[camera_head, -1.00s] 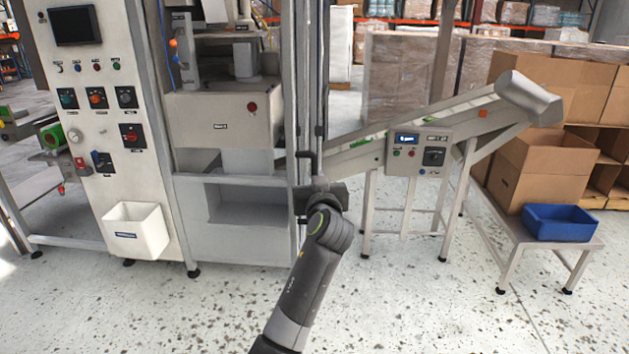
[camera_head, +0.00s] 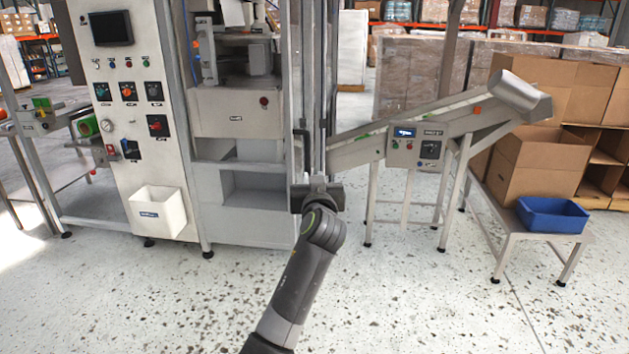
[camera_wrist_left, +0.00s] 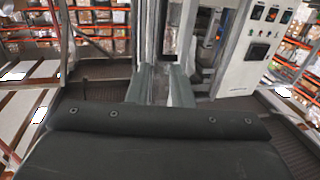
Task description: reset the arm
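My left arm rises from the bottom middle of the head view. Its gripper (camera_head: 318,182) is at the arm's far end, in front of the machine's right-hand edge and left of the conveyor, above the floor. In the left wrist view its two grey fingers (camera_wrist_left: 162,88) stand apart with a gap between them, and nothing shows between them. The dark gripper body fills the lower part of that view. My right gripper is in neither view.
A tall weighing machine (camera_head: 128,75) with a control panel and white bin (camera_head: 157,212) stands left. An inclined conveyor (camera_head: 360,150) rises right towards cardboard boxes (camera_head: 535,160). A blue tray (camera_head: 552,215) rests on a low stand. The speckled floor (camera_head: 430,300) in front is clear.

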